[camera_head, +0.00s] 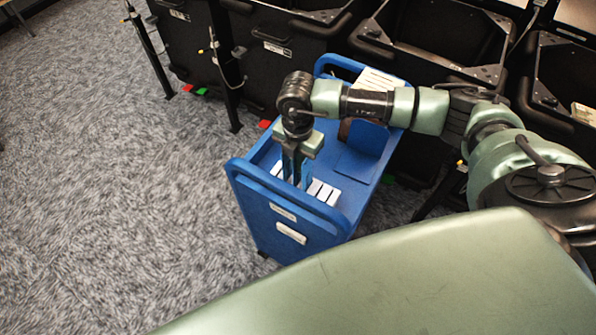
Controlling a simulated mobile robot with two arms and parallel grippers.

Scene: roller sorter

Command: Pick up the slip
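Several white slips (325,192) lie side by side in the near end of the blue cart (338,222). I cannot tell which one the task means. My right gripper (296,182) points down into the cart, just left of these slips, and its fingers partly hide what lies behind them. Blue shows around the fingers; whether they are apart or hold something is too small to tell. I cannot tell whether they touch a slip. My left gripper is not in view.
White items (378,80) are stacked at the cart's far end, partly behind my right arm. Black open bins (435,42) line the back. Dark posts (150,48) stand at the left. Grey carpet (110,190) left of the cart is clear.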

